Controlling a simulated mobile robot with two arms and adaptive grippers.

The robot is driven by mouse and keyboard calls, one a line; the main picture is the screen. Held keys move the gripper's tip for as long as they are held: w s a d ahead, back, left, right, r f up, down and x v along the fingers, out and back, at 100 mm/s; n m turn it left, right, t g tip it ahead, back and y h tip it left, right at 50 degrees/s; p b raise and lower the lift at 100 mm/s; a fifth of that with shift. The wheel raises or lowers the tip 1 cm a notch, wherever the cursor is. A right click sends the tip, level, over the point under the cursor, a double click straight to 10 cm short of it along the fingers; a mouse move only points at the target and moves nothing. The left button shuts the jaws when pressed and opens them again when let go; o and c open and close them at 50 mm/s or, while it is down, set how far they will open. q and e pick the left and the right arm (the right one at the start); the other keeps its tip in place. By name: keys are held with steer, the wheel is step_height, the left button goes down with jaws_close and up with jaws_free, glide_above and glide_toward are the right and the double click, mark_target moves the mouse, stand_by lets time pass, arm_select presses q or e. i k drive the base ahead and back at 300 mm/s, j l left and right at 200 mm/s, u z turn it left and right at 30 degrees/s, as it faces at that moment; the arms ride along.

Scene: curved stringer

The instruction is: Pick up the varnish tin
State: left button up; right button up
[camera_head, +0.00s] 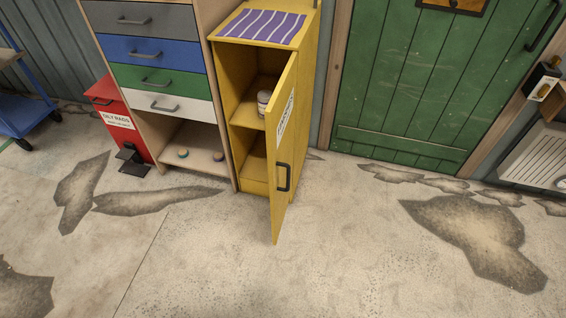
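A small tin with a pale label (264,98), which looks like the varnish tin, stands on the shelf inside the yellow cabinet (230,75). The open cabinet door (284,150) hides part of the tin's right side. The tin looks upright; its label is too small to read. Neither of my grippers shows in the head view.
The yellow door sticks out into the room. Left of the cabinet stand a drawer unit (160,52) with two small round items on its bottom shelf, and a red oily-rags bin (118,122). A green door (420,80) is at right. The stained floor (330,240) in front is clear.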

mark_target(264, 97)
steer(key=i+j+z, duration=0.25)
steer(key=i+j, duration=0.15)
steer(key=i, duration=0.25)
steer(key=i+j+z, duration=0.25)
steer(key=i+j, duration=0.3)
